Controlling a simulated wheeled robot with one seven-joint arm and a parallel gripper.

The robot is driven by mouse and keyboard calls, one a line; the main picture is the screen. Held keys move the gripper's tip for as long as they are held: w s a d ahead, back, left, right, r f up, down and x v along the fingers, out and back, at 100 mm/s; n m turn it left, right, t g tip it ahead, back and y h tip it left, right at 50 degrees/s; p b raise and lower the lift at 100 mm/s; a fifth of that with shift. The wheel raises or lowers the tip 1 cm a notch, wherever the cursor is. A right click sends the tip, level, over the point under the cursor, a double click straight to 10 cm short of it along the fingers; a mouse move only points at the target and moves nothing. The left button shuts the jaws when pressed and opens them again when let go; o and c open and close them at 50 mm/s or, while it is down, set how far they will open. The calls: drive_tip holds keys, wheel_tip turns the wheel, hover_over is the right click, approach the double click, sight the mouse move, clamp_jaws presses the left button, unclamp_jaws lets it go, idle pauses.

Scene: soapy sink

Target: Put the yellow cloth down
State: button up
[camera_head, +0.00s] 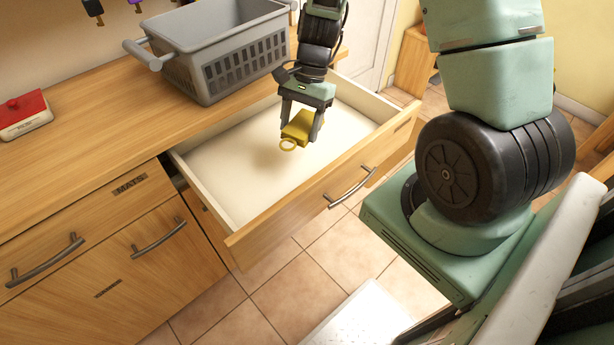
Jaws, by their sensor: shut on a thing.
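The yellow cloth (297,128) is a small folded yellow piece with a ring-like loop at its lower end. My gripper (301,124) is shut on it, with a finger on each side. The cloth hangs over the open drawer (240,185), and a soft shadow falls on the drawer floor below it. It appears to be above the floor, not touching it. The drawer is pulled out and its pale inside looks empty.
A grey basket (215,50) stands on the wooden counter (110,110) behind the drawer. A red and white box (24,113) lies at the counter's left. The drawer front (320,185) with its handle stands out over the tiled floor (290,285). Closed cabinets are at left.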

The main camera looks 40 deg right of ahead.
sight(301, 168)
drive_tip(key=m, duration=0.1)
drive_tip(key=f+m+t+b, duration=0.1)
drive_tip(key=shift+s+d+m, duration=0.3)
drive_tip(key=shift+d+m, duration=0.05)
drive_tip(key=shift+m, duration=0.05)
drive_tip(key=shift+f+b, duration=0.25)
drive_tip(key=shift+b, duration=0.15)
drive_tip(key=shift+m, duration=0.3)
wheel_tip(301, 168, down, 9)
drive_tip(key=shift+d+f+b, duration=0.1)
drive_tip(key=shift+f+b, duration=0.05)
drive_tip(key=shift+b, duration=0.45)
